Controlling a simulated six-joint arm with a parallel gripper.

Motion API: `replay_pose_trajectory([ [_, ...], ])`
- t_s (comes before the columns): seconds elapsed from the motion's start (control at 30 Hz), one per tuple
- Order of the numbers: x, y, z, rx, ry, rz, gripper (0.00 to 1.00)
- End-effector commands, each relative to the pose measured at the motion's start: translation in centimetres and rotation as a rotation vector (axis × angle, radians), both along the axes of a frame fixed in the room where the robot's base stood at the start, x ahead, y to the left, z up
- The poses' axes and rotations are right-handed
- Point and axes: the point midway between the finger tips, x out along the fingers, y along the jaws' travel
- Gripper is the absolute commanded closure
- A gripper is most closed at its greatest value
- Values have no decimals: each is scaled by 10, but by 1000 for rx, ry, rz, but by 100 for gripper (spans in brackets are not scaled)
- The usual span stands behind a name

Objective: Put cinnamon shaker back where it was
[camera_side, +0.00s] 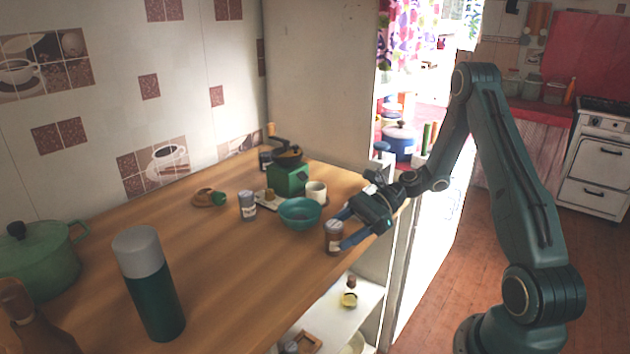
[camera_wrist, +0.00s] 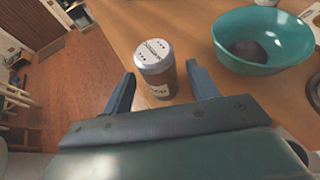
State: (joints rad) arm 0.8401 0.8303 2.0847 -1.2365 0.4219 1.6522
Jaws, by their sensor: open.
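A brown shaker with a pale perforated lid (camera_side: 334,238) stands upright near the counter's right edge. It also shows in the wrist view (camera_wrist: 157,84), with only part of its label readable; I cannot tell for sure that it says cinnamon. My gripper (camera_side: 341,231) is open and low over the counter, with one finger on each side of this shaker in the wrist view (camera_wrist: 159,72). A gap shows beside each finger. Another shaker with a grey lid (camera_side: 248,207) stands left of the teal bowl, and a dark jar (camera_side: 265,160) stands farther back.
The teal bowl (camera_side: 300,213) is close beside the brown shaker; it also shows in the wrist view (camera_wrist: 262,40). A green flask (camera_side: 150,290) stands front left. The counter's front middle is clear.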

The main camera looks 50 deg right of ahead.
Motion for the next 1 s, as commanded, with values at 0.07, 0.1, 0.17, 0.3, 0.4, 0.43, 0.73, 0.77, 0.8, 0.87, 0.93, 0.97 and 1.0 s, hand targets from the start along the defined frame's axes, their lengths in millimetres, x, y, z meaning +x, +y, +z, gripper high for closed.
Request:
replay_pose_trajectory([
  [0.07, -6, -13, 5, -2, -2, -4, 41],
  [0.1, -9, -18, 8, -2, -1, -5, 41],
  [0.17, -13, -26, 12, -1, -1, -4, 41],
  [0.3, -22, -44, 20, -2, -1, -4, 41],
  [0.4, -27, -53, 24, -2, -1, -2, 41],
  [0.43, -28, -56, 25, -2, -1, -2, 41],
  [0.73, -33, -65, 30, 0, 1, 0, 41],
  [0.77, -33, -65, 30, 0, 1, 0, 41],
  [0.8, -33, -65, 30, 0, 1, 0, 41],
  [0.87, -33, -64, 30, 0, 1, 0, 41],
  [0.93, -33, -64, 30, 0, 0, 0, 41],
  [0.97, -33, -64, 30, -1, 0, 0, 41],
  [1.0, -33, -64, 30, 0, 0, 0, 41],
])
